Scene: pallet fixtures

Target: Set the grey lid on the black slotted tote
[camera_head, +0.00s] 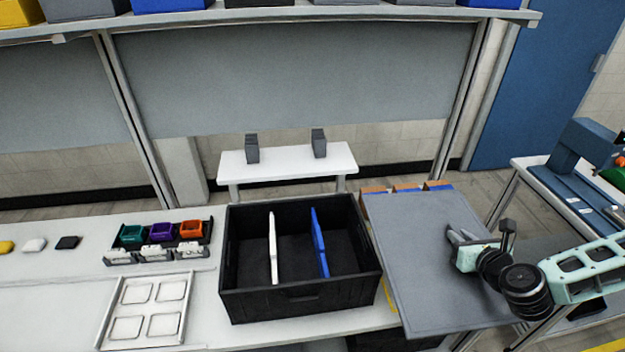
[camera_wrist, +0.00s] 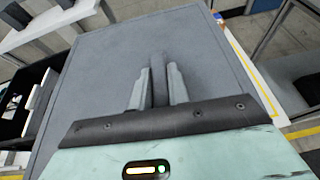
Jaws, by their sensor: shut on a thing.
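The grey lid (camera_head: 422,265) is a large flat panel to the right of the tote, overlapping the table's right end in the head view. It fills much of the wrist view (camera_wrist: 110,70). My gripper (camera_head: 458,240) is shut on the lid's raised handle, which shows between the two fingers (camera_wrist: 159,85) in the wrist view. The black slotted tote (camera_head: 300,294) stands on the white table with its top open. A white divider (camera_head: 273,248) and a blue divider (camera_head: 320,243) stand upright inside it. I cannot tell whether the lid touches anything below.
Left of the tote are a rack with teal, purple and orange bins (camera_head: 162,231) and a white four-pocket tray (camera_head: 148,308). A low white stand (camera_head: 287,161) with two grey blocks is behind. Orange and blue boxes (camera_head: 406,188) sit behind the lid. A blue machine (camera_head: 575,180) stands at right.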

